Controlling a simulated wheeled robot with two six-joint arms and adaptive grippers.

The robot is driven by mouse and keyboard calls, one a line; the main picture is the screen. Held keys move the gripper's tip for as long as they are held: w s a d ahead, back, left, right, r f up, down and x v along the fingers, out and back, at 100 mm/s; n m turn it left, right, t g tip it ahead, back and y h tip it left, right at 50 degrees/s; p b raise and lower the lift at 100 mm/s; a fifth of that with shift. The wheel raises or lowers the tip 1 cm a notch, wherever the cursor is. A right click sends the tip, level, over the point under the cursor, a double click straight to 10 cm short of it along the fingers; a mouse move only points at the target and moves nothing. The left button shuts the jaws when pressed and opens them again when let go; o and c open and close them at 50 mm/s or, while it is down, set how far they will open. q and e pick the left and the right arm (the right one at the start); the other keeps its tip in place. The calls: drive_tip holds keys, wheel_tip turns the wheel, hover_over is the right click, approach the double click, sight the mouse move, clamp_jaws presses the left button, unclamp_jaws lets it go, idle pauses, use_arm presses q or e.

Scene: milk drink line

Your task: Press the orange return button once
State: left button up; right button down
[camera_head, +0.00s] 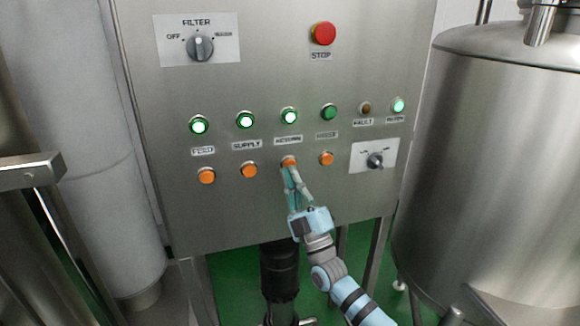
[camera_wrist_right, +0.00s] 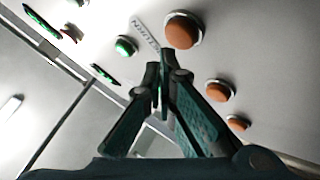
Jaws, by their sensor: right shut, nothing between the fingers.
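The orange return button (camera_head: 288,161) is the third from the left in the row of orange buttons, under the RETURN label and a lit green lamp (camera_head: 289,116). My right gripper (camera_head: 291,171) is shut and empty, its fingertips overlapping the button's lower edge in the head view. In the right wrist view, the return button (camera_wrist_right: 183,31) sits beside its label, just beyond the shut fingertips (camera_wrist_right: 164,75). I cannot tell whether the tips touch it. My left gripper is not in view.
Similar orange buttons stand close by: the supply button (camera_head: 249,170) to the left and another (camera_head: 326,158) to the right. A selector switch (camera_head: 375,161) is further right. The red STOP button (camera_head: 323,33) is high above. A steel tank (camera_head: 490,150) stands right of the panel.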

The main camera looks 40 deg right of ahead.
drive_tip(key=shift+w+d, duration=0.15)
drive_tip(key=shift+w, duration=0.25)
drive_tip(key=shift+w+d+b, duration=0.15)
drive_tip(key=shift+w+b, duration=0.25)
idle(0.7)
drive_tip(key=shift+s, duration=0.1)
drive_tip(key=shift+s+a+p, duration=0.3)
drive_tip(key=shift+s+p, duration=0.45)
drive_tip(key=shift+p, duration=0.3)
